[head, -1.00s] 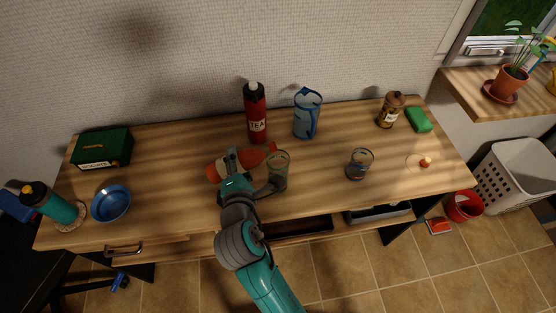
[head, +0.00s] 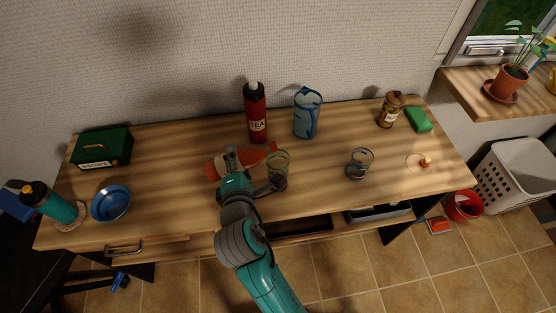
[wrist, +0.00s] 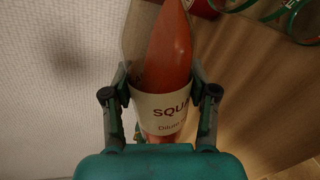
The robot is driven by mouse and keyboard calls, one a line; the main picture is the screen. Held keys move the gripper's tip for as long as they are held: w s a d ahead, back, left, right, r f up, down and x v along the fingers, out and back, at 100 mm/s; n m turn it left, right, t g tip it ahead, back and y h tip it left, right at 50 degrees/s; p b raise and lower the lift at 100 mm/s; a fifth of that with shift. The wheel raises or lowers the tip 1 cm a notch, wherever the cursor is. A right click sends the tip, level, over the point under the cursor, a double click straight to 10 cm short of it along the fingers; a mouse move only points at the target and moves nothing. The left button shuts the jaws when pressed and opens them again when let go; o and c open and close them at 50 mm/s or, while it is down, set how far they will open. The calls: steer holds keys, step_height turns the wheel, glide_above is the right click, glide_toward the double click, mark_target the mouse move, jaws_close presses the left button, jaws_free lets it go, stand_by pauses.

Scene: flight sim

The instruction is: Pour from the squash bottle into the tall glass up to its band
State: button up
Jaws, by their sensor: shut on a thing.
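The squash bottle (head: 217,168), with orange-red liquid and a pale label, lies tipped nearly level above the desk. My gripper (head: 232,160) is shut around its labelled middle. In the wrist view the bottle (wrist: 170,50) sits between both fingers (wrist: 160,95); the liquid lies along one side, with clear space on the other. The bottle's narrow end points right, close to the upper rim of the tall glass (head: 279,172).
A red tea flask (head: 256,115) and a blue-patterned jug (head: 307,115) stand behind. A shorter glass (head: 359,164) is to the right, with a brown jar (head: 390,110) and green block (head: 418,120) beyond. A blue bowl (head: 111,203) and green box (head: 102,148) are left.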

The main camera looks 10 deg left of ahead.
steer(key=shift+r+m+y, duration=0.15)
steer(key=shift+m+y, duration=0.15)
steer(key=shift+m, duration=0.4)
stand_by(2.0)
steer(key=shift+r+m+p, duration=0.4)
stand_by(1.6)
